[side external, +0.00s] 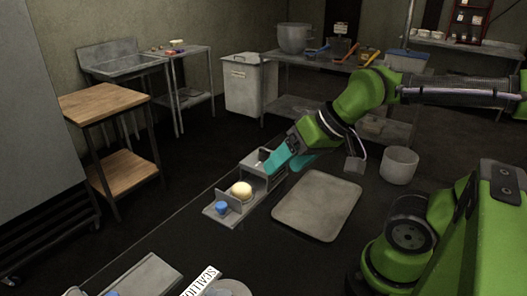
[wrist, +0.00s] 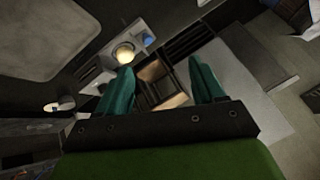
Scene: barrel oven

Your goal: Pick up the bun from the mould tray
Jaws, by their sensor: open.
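The pale yellow round bun (side external: 241,190) sits on the grey mould tray (side external: 254,205) in the side external view, between a small blue item and a raised grey block. In the wrist view the bun (wrist: 124,54) shows above the left finger, on the tray (wrist: 101,75). My gripper (side external: 285,168) has teal fingers and hangs over the far right end of the tray, to the right of the bun and apart from it. In the wrist view my gripper (wrist: 161,78) is open, with nothing held between its fingers.
A small blue item (side external: 221,208) stands at the tray's near end. A flat grey tray (side external: 317,204) lies to the right. A grey pot (side external: 399,165) stands behind it. A wooden-topped table (side external: 104,101) is at the left.

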